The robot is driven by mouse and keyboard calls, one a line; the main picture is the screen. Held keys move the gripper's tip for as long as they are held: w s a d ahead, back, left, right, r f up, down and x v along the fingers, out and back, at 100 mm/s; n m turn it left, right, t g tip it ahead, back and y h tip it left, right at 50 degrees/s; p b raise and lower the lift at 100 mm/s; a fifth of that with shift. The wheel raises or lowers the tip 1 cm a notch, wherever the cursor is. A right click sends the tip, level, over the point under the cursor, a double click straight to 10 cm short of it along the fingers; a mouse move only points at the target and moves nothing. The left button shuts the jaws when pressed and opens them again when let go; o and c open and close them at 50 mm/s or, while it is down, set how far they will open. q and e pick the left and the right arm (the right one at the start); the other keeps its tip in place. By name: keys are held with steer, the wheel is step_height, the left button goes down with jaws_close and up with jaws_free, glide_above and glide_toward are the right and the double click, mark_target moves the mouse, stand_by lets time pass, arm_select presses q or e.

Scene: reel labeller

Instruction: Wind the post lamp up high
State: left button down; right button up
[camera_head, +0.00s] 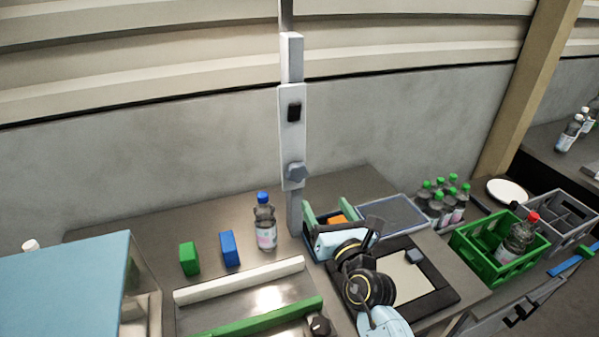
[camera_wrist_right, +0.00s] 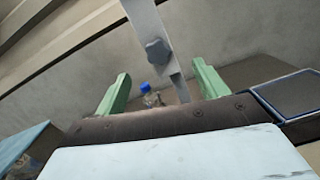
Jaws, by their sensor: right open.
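The post (camera_head: 292,60) stands upright at the back of the bench and runs out of the top of the head view; no lamp head shows. A pale plate (camera_head: 292,140) on it carries a black switch-like block (camera_head: 294,110) and a blue-grey lobed knob (camera_head: 296,174). The knob (camera_wrist_right: 158,52) also shows in the right wrist view, ahead of and between the fingers. My right gripper (camera_head: 327,212) is open, with green fingers, near the foot of the post, below and to the right of the knob. It is empty and apart from the knob. My left gripper is not in view.
A blue-capped bottle (camera_head: 265,222) stands just left of the post, beside a blue block (camera_head: 230,248) and a green block (camera_head: 189,258). A dark-framed tray (camera_head: 393,216) and a green crate (camera_head: 466,243) lie to the right. A light-blue box (camera_head: 65,290) fills the lower left.

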mark_target(298, 173)
steer(key=w+a+n, duration=0.1)
steer(key=w, duration=0.3)
steer(key=w+a, duration=0.2)
steer(key=w, duration=0.3)
steer(key=w+a+n, duration=0.1)
steer(key=w+a, duration=0.1)
steer(key=w, duration=0.2)
steer(key=shift+w+a+f+n+g, duration=0.2)
steer(key=shift+w+a+n+g, duration=0.1)
steer(key=shift+g, duration=0.1)
steer(key=c, duration=1)
